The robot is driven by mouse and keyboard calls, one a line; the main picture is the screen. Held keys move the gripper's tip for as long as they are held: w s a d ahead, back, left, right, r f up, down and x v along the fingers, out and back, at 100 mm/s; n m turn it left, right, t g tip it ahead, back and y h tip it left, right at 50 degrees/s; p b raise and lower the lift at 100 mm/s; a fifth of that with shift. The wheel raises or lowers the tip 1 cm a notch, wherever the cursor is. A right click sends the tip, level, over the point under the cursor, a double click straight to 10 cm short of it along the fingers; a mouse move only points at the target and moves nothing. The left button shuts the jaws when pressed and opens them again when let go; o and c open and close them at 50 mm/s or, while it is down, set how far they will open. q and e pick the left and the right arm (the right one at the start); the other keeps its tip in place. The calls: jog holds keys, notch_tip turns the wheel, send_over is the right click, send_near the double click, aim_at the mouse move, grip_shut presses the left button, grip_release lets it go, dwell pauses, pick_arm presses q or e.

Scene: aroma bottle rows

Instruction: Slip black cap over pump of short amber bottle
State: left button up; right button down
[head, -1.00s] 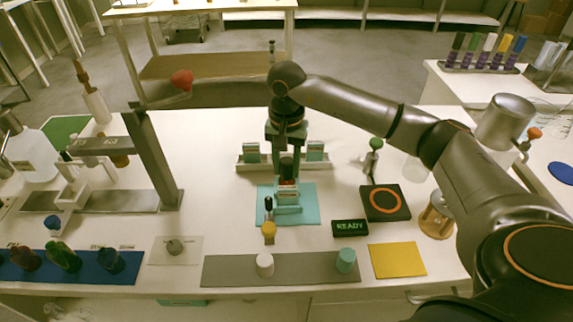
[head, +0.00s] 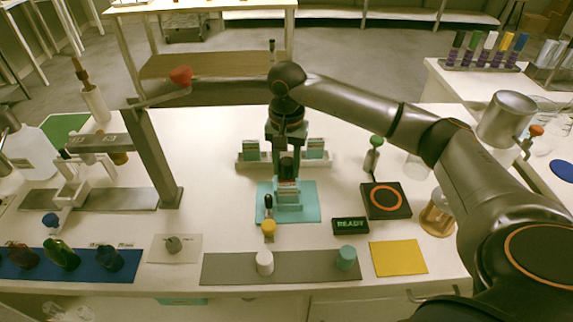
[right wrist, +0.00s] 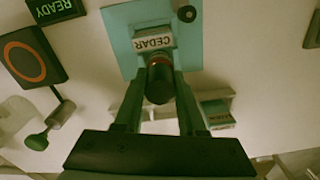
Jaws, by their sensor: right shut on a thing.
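My right gripper (head: 287,152) is above the teal mat (head: 312,208), pointing down. It is shut on the black cap (right wrist: 159,86), which sits between its fingers in the right wrist view. Directly below the cap is the short amber bottle (right wrist: 160,60), of which only a reddish-brown rim shows. The bottle stands in a teal holder with a white label reading CEDAR (right wrist: 154,43). The cap looks lined up with the bottle and very close to it. The pump is hidden, and I cannot tell whether the cap is around it. My left gripper is not in view.
A small yellow item with a black top (head: 268,228) stands just in front of the mat. Behind is a rack with teal-labelled boxes (head: 315,149). To the right are a black pad with an orange ring (head: 385,202) and a READY display (head: 350,227).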

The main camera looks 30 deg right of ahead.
grip_release()
dwell(0.8)
jog(key=shift+r, duration=0.15)
jog(key=shift+r+p, duration=2.5)
jog(key=shift+r, duration=0.9)
